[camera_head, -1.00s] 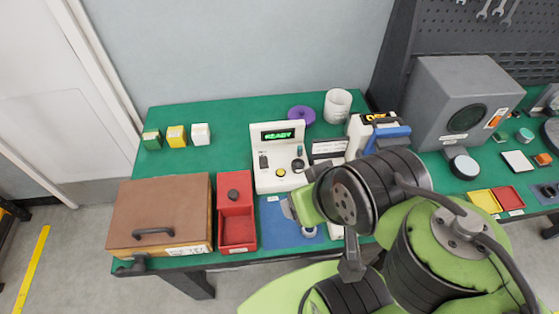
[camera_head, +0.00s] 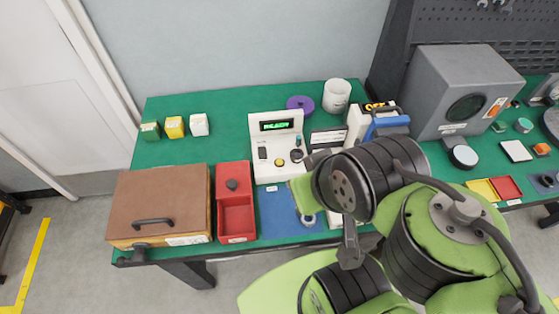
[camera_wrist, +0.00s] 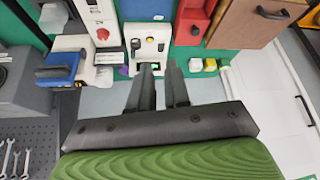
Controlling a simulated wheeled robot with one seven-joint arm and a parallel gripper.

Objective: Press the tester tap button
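The white tester (camera_head: 270,140) stands on the green bench with a lit green display. A round yellow button (camera_head: 279,162) is on its front panel, beside a black knob (camera_head: 297,155) and a dark switch (camera_head: 263,153). The tester also shows in the wrist view (camera_wrist: 139,28), upside down, with its yellow button (camera_wrist: 150,40). My gripper (camera_wrist: 158,65) has two dark fingers with a narrow gap and nothing between them. Its tips overlap the tester's display end in the wrist view; contact cannot be judged. In the head view my arm hides the fingers, right of the tester.
A red bin (camera_head: 236,220) and a brown-lidded box (camera_head: 163,200) stand left of the blue mat (camera_head: 272,216). A purple ring (camera_head: 300,103), white cup (camera_head: 337,95) and blue-handled device (camera_head: 388,125) are behind and right. A large grey box (camera_head: 455,75) stands further right.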

